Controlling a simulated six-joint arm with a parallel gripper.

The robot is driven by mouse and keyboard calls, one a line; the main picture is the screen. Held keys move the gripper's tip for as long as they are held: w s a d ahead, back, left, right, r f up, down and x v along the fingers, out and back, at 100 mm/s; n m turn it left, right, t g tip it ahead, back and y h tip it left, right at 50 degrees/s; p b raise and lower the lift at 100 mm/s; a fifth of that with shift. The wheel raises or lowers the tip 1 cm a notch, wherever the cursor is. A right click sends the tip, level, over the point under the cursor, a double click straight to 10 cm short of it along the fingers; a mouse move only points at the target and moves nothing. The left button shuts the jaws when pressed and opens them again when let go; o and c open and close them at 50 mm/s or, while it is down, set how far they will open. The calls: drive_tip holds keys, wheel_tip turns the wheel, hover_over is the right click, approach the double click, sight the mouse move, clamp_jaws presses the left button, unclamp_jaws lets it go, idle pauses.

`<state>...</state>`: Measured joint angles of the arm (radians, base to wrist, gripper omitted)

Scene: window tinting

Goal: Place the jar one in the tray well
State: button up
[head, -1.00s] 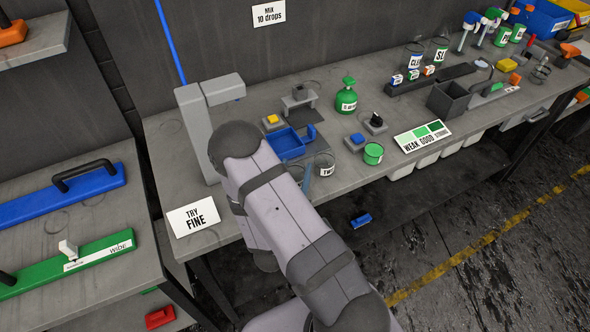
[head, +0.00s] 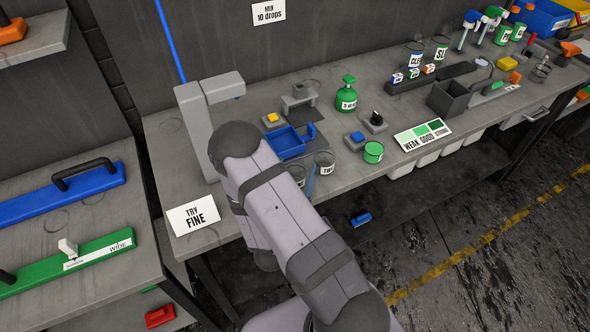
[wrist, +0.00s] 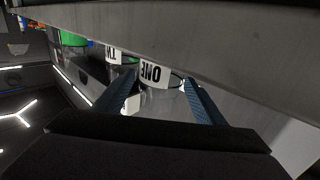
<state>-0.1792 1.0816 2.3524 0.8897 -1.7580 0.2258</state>
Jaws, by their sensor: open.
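Jar one is a clear jar with a white ONE label (wrist: 153,75), upside down in the wrist view. It stands between the two blue fingers of my gripper (wrist: 160,80), which is open around it. In the head view my arm hides most of jar one; a glassy part (head: 297,172) shows beside the arm. One blue finger shows there too, between this and the clear jar two (head: 325,163). The blue tray (head: 287,143) lies on the bench just behind the jars. Its inside is partly visible and looks empty.
A blue block (head: 355,141), green cup (head: 373,152) and green bottle (head: 346,95) stand to the right. The grey post (head: 200,130) rises left of my arm.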

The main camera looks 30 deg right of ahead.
drive_tip(key=shift+s+a+f+b, duration=0.1)
drive_tip(key=shift+s+a+b, duration=0.1)
drive_tip(key=shift+b, duration=0.1)
drive_tip(key=b+v, duration=0.2)
drive_tip(key=v, duration=0.3)
drive_tip(key=shift+b, duration=0.4)
drive_tip(key=shift+o, duration=0.5)
drive_tip(key=shift+v, duration=0.9)
drive_tip(key=shift+d, duration=0.1)
